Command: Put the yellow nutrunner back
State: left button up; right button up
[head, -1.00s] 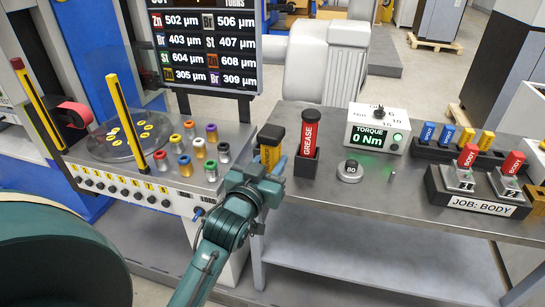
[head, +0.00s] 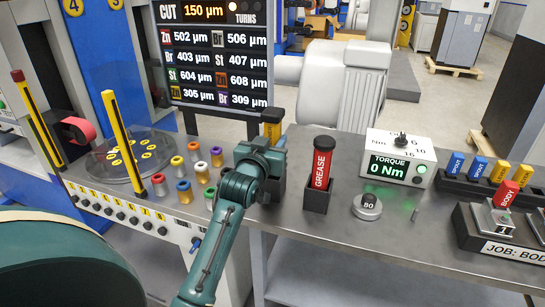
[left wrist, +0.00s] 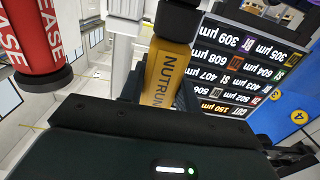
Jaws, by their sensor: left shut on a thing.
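In the left wrist view the yellow body with the word NUTRUN (left wrist: 168,75) shows beyond the dark gripper housing, cap towards the top of the picture. The bench just below the nutrunner is largely hidden by my gripper and forearm, so I cannot see its lower end. My right gripper is not in view.
A red GREASE tube (head: 320,168) stands in a black holder (head: 317,200) just right of my gripper. A grey knob (head: 367,206) and the torque box (head: 400,158) are further right. Colored caps (head: 200,168) and a yellow post (head: 123,145) stand left. The bench front is clear.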

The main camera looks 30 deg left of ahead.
pick_arm(q)
jog(key=shift+f, duration=1.8)
jog(key=o, duration=1.1)
jog(key=shift+f, duration=0.15)
jog(key=shift+c, duration=0.2)
